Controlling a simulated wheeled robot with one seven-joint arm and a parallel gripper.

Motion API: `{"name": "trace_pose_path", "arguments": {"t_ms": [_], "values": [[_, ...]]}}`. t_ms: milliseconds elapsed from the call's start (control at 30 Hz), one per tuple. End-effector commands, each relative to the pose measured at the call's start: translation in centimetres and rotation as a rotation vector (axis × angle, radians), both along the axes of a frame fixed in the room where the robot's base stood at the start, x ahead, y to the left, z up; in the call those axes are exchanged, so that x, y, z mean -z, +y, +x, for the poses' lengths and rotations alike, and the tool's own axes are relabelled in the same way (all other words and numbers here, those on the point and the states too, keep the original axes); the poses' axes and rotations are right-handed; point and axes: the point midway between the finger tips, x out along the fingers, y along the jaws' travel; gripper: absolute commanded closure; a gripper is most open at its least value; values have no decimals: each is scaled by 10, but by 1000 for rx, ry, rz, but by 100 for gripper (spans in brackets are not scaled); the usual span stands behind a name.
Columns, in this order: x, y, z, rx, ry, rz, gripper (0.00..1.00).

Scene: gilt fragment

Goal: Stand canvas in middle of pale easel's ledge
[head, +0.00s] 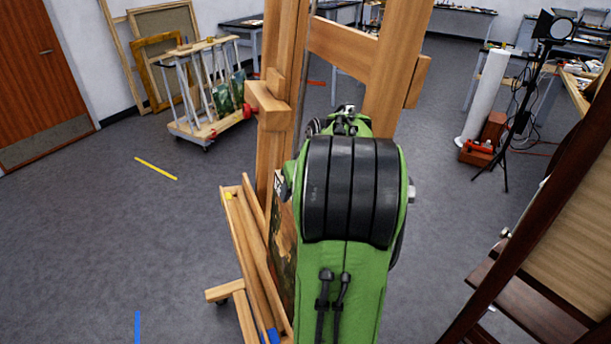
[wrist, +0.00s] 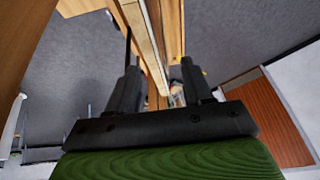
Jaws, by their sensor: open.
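The pale easel (head: 270,150) stands in the middle of the head view, its ledge (head: 250,262) running toward the camera. The canvas (head: 284,252), a dark brown-green painting, appears upright at the ledge, mostly hidden behind my green arm. Whether its bottom rests on the ledge is hidden. In the wrist view my gripper (wrist: 160,64) is open, with its two black fingers apart. A long pale edge (wrist: 150,40), which looks like the canvas's side, runs between the fingers. Contact with either finger cannot be told. The gripper is hidden in the head view.
A dark easel (head: 545,225) stands close on the right. A wheeled rack (head: 205,95) with canvases stands at the back left, and a black light stand (head: 500,140) at the back right. Yellow tape (head: 156,168) lies on the grey floor, which is clear at left.

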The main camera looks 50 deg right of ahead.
Motion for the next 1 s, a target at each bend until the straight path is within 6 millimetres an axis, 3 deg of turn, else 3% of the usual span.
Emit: {"name": "trace_pose_path", "arguments": {"t_ms": [200, 433, 600, 1000], "values": [[-61, 7, -29, 4, -4, -7, 50], [-107, 14, -51, 3, -3, -4, 50], [-116, 16, -56, 0, -1, -2, 50], [-114, 16, -56, 1, -1, -2, 50]]}}
